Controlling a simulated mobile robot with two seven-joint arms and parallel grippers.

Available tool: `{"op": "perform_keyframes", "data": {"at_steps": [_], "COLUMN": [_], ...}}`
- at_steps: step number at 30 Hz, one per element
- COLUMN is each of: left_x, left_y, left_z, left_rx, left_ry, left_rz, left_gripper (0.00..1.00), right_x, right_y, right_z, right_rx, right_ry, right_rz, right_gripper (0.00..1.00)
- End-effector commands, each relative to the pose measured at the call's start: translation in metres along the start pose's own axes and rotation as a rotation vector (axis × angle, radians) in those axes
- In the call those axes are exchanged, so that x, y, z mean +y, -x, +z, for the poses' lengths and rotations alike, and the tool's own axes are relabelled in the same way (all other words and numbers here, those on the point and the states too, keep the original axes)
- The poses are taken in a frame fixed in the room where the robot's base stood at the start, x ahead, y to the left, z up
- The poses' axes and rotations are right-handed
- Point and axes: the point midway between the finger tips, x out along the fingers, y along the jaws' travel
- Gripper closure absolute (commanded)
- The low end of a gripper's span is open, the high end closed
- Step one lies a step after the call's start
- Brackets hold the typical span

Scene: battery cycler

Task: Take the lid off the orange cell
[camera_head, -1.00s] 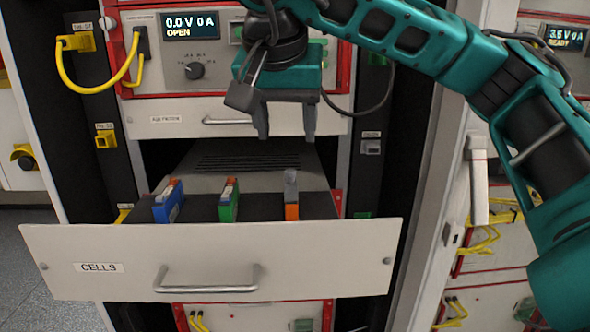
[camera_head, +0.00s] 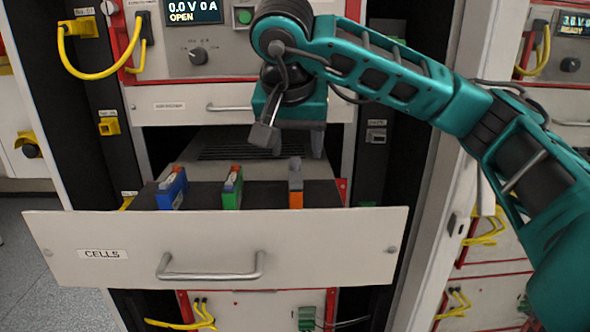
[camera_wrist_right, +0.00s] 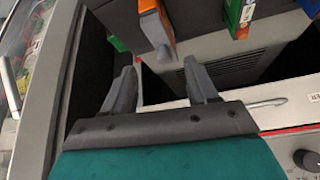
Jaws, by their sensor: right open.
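The orange cell (camera_head: 297,199) stands in the open drawer, the rightmost of three cells, with a grey lid (camera_head: 295,171) on its top. In the right wrist view the orange cell (camera_wrist_right: 158,24) and its grey lid (camera_wrist_right: 165,52) are at the top, ahead of the fingers. My right gripper (camera_head: 297,150) is open and empty, just above and behind the orange cell's lid, apart from it. Its two fingers also show in the right wrist view (camera_wrist_right: 160,82). My left gripper is not in view.
A blue cell (camera_head: 171,188) and a green cell (camera_head: 232,188) stand to the left in the same drawer. The drawer front (camera_head: 215,248) with its handle is pulled out. A closed drawer (camera_head: 180,104) and a panel reading "0.0 V 0 A OPEN" (camera_head: 193,11) are above.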

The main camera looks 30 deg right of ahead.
Motion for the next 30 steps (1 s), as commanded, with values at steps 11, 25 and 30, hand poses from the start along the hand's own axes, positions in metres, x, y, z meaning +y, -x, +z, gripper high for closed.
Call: {"op": "perform_keyframes", "data": {"at_steps": [11, 25, 30], "left_x": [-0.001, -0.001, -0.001], "left_y": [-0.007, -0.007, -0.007], "left_z": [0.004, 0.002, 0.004], "left_rx": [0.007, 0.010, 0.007], "left_ry": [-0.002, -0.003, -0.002], "left_rz": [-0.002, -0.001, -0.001], "left_gripper": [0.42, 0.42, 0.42], "right_x": [-0.007, -0.007, -0.007], "right_y": [-0.044, -0.050, -0.050], "right_z": [-0.001, -0.002, -0.002], "right_rx": [-0.003, -0.001, -0.001], "right_ry": [0.000, 0.001, 0.001], "right_rz": [0.003, 0.000, 0.000], "right_gripper": [0.42, 0.55, 0.72]}}
